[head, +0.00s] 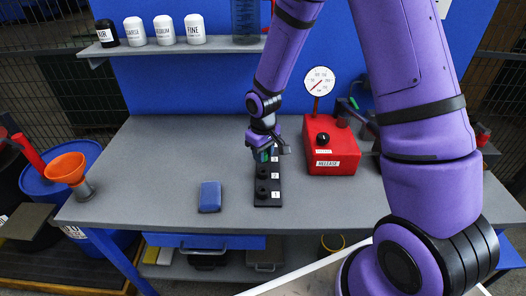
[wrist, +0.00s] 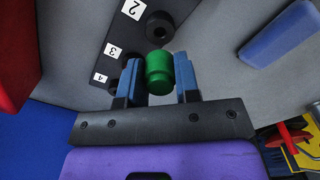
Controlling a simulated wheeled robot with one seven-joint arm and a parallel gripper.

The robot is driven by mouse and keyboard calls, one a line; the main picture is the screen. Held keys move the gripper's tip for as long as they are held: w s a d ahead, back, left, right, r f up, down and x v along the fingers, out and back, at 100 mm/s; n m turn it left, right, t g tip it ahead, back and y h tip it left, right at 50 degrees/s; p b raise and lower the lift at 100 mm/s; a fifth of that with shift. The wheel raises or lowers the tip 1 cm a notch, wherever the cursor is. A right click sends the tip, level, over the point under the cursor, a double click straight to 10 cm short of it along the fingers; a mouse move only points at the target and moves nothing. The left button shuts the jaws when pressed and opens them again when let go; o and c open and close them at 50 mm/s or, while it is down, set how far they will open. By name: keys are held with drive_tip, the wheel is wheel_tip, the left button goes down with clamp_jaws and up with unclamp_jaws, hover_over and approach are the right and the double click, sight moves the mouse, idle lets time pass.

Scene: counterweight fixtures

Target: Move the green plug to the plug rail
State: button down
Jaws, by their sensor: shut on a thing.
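The green plug (wrist: 159,74) is between the two blue fingers of my gripper (wrist: 159,82), which is shut on it. In the head view the plug (head: 264,156) is partly hidden by the gripper (head: 266,152), at the far end of the rail. The plug rail (head: 267,205) is a black strip on the grey bench, with round black seats and white number labels. In the wrist view the rail (wrist: 128,38) shows labels 2, 3 and 4. The plug overlaps the rail's edge near 3. I cannot tell whether it is seated or held above.
A blue block (head: 209,196) lies left of the rail. A red box (head: 331,150) with a dial gauge (head: 320,85) stands to the right. An orange funnel (head: 67,168) is at the left edge. A shelf (head: 180,47) with containers is behind. The bench's left part is clear.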

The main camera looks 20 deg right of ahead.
drive_tip(key=shift+f, duration=1.2)
drive_tip(key=shift+f, duration=0.1)
drive_tip(key=shift+f, duration=0.65)
drive_tip(key=shift+f, duration=0.15)
drive_tip(key=shift+f, duration=0.55)
drive_tip(key=shift+s+f, duration=0.1)
drive_tip(key=shift+f, duration=0.1)
idle(0.7)
drive_tip(key=c, duration=0.8)
unclamp_jaws()
drive_tip(key=shift+o, duration=0.2)
drive_tip(key=shift+r, duration=0.1)
